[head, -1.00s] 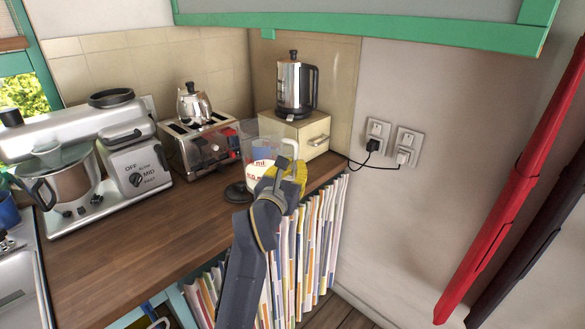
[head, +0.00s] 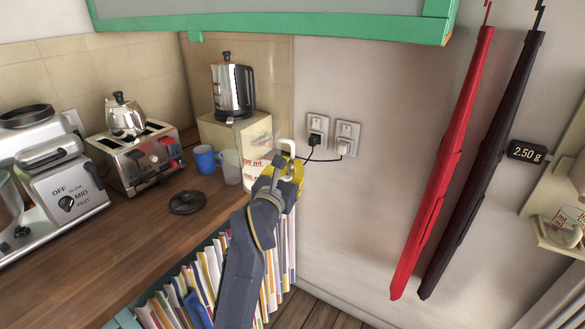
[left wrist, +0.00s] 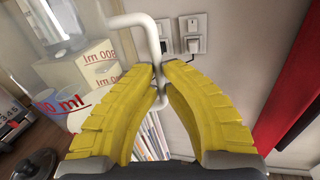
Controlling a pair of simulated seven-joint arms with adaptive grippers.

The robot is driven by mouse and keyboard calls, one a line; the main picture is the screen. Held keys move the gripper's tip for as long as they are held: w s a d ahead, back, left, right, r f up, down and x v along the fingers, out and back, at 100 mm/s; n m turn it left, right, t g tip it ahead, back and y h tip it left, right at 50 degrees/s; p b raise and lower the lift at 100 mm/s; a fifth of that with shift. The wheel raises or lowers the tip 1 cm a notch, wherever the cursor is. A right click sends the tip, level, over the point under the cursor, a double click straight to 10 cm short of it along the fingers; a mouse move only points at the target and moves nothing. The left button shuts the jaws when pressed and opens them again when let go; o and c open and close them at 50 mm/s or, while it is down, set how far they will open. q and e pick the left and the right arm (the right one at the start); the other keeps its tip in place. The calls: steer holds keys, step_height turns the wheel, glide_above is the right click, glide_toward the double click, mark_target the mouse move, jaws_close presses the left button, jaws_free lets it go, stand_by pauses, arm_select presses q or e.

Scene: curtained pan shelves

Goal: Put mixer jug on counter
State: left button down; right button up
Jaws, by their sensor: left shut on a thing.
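The mixer jug (head: 256,158) is clear, with red ml markings and a white handle (head: 290,148). It looks roughly upright near the right end of the wooden counter (head: 110,238); I cannot tell whether its base touches the counter. My left gripper (head: 284,172) is shut on the handle. In the left wrist view, the yellow fingers (left wrist: 163,82) close around the white handle, with the clear jug (left wrist: 72,98) to their left. The lower part of the jug is partly hidden by the gripper. My right gripper is not in view.
A black lid (head: 187,202), blue mug (head: 204,158) and clear cup (head: 230,168) stand near the jug. The front counter is clear. Red and dark closed umbrellas (head: 445,170) hang on the right wall.

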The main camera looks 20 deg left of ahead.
arm_select(q)
steer(key=s+a+f+n+g+y, duration=0.1)
steer(key=a+y, duration=0.4)
steer(key=a, duration=0.7)
steer(key=s+a+f+n+g+y, duration=0.1)
steer(key=s+a+n+g+y, duration=0.2)
steer(key=a, duration=0.9)
steer(key=s+a+f+n+g+y, duration=0.1)
steer(key=s+a+n+g+y, duration=0.2)
steer(key=a, duration=0.9)
steer(key=s+n+y, duration=0.1)
steer(key=n+y, duration=0.2)
steer(key=n, duration=0.1)
steer(key=shift+f+y, duration=0.35)
steer(key=shift+y, duration=0.05)
steer(key=shift+s+a+m+t+h, duration=0.15)
steer(key=shift+s+m+t+h, duration=0.05)
steer(key=shift+m+t+h, duration=0.1)
steer(key=shift+f, duration=2.45)
